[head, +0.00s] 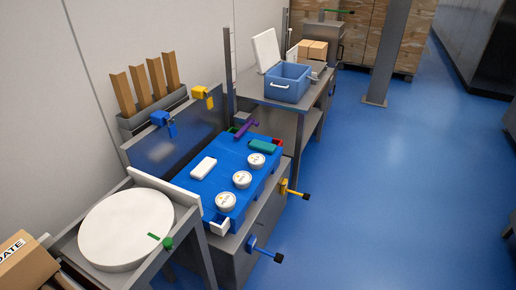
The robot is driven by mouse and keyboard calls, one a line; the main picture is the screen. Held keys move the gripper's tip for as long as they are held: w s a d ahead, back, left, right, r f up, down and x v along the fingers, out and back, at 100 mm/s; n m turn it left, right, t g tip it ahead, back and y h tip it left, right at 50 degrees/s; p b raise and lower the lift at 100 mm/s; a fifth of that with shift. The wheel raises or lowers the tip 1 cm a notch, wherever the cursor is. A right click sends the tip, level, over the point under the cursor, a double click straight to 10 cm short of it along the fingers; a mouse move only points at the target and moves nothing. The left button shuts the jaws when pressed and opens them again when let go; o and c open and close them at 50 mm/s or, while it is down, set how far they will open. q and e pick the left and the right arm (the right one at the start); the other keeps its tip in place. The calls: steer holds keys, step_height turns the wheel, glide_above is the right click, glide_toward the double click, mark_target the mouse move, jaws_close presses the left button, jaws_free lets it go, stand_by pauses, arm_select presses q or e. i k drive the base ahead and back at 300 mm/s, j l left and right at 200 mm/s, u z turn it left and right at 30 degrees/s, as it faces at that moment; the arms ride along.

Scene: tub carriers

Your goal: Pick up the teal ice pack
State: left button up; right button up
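The teal ice pack (262,146) is a small flat slab in the head view. It lies on the blue work surface (213,187) near its far right end, just behind a white round tub. No gripper or arm of mine shows in the head view.
Three white tubs (242,180) line the surface's right side. A white slab (203,168) lies to their left, and a purple object (246,128) is behind. Yellow (291,189) and blue (262,248) handles jut out rightward. An open blue cooler (287,84) stands farther back. The blue floor at right is clear.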

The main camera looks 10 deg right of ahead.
mark_target(259, 146)
steer(key=i+l+u, duration=0.1)
steer(key=u, duration=0.3)
steer(key=i+l+u, duration=0.15)
steer(key=u, duration=0.25)
steer(key=i+l+u, duration=0.1)
steer(key=l+u, duration=0.15)
steer(key=u, duration=0.15)
steer(key=i+l+u, duration=0.25)
steer(key=l, duration=0.55)
steer(key=i+l+u, duration=0.2)
steer(key=l, duration=0.6)
steer(key=l+u, duration=0.25)
steer(key=l, duration=0.55)
